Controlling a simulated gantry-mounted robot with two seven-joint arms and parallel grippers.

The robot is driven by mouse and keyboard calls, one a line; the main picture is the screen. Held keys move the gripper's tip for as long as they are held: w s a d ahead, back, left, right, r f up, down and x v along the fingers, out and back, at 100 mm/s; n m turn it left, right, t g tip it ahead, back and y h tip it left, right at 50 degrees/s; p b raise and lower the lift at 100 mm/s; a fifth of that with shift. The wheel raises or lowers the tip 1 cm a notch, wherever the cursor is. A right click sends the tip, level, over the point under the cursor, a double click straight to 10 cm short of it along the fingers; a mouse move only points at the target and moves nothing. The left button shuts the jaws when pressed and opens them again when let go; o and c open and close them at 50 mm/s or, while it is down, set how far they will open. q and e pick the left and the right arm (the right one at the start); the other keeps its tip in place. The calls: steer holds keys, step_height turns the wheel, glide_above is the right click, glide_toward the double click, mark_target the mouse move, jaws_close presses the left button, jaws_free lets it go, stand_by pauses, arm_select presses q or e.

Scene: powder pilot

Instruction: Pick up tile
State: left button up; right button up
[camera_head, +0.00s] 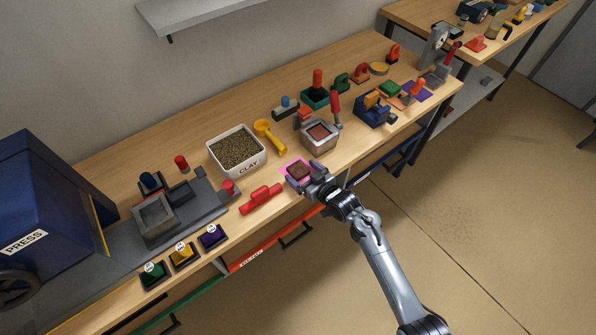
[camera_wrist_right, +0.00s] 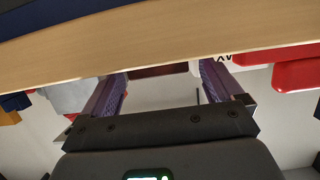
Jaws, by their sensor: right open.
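A dark red-brown tile (camera_head: 298,170) lies on a pink mat (camera_head: 287,162) near the front edge of the bench. My right gripper (camera_head: 304,177) is at the front side of the tile with its jaws apart. In the right wrist view the gripper's two purple fingers (camera_wrist_right: 165,75) are spread. A narrow strip of the tile (camera_wrist_right: 152,71) shows between their tips. I cannot tell whether the fingers touch the tile. My left gripper is not in view.
A red object (camera_head: 261,198) lies left of the mat. The blue press (camera_head: 40,215) is at far left. Open floor lies in front of the bench.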

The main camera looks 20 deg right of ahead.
steer(key=shift+w+f, duration=0.1)
steer(key=shift+w, duration=0.2)
steer(key=shift+c, duration=1.2)
steer(key=c, duration=0.9)
steer(key=shift+o, duration=0.2)
